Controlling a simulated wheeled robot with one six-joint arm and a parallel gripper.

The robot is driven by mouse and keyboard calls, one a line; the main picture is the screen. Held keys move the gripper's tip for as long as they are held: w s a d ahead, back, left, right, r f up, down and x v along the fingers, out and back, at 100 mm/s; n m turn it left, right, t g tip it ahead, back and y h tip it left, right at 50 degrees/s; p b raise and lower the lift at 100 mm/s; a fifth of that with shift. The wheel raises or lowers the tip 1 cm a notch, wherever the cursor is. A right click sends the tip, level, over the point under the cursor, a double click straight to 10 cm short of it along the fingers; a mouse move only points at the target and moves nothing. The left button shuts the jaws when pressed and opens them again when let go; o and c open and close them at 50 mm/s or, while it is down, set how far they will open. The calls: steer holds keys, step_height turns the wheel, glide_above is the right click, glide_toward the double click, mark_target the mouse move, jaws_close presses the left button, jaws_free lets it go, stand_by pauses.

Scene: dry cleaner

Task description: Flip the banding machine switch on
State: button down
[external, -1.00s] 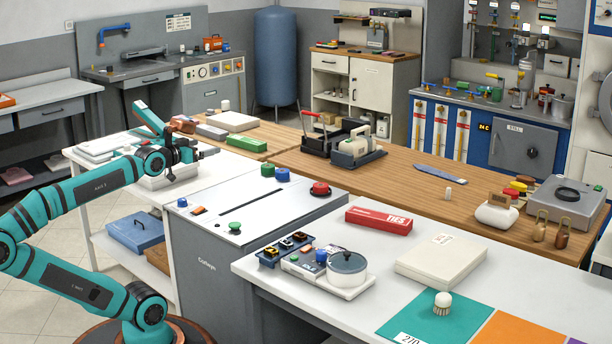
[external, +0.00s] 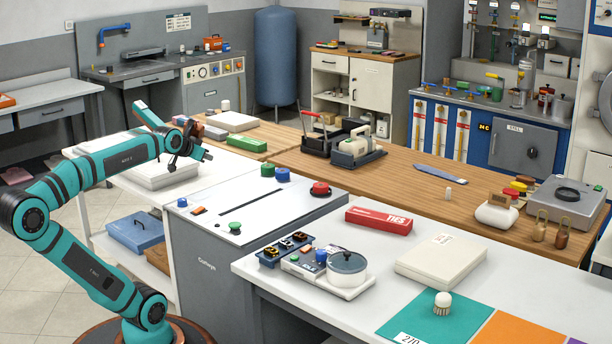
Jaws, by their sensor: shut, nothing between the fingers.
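The grey cabinet with a white slotted top (external: 262,222) stands in the middle and looks like the banding machine. A small orange rocker switch (external: 199,211) sits on the left part of its top, but its position is too small to tell. A blue button (external: 182,202) and a green knob (external: 235,227) are near it. My gripper (external: 209,156) is shut and empty. It is in the air above the far left side of the cabinet top, up and behind the orange switch in the picture, touching nothing visible.
More knobs stand on the cabinet top: a green one (external: 267,170), a blue one (external: 282,174) and a red one (external: 320,188). A red TIES box (external: 378,220) and a small device with a round pot (external: 347,265) lie on the front white table. The slotted top's middle is clear.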

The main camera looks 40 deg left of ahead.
mark_target(202, 208)
steer(key=w+a+f+g+h, duration=0.1)
steer(key=a+f+g, duration=0.6)
steer(key=a+g, duration=0.2)
steer(key=shift+a+f+h, duration=0.2)
steer(key=shift+a+h, duration=0.1)
steer(key=shift+a, duration=0.25)
steer(key=shift+w+f, duration=0.1)
steer(key=shift+w, duration=0.05)
steer(key=x, duration=1.3)
steer(key=shift+f, duration=0.45)
steer(key=shift+w+f+g, duration=0.15)
steer(key=shift+f+g, duration=0.2)
steer(key=shift+g, duration=0.15)
steer(key=shift+s+r, duration=0.1)
steer(key=shift+s, duration=0.1)
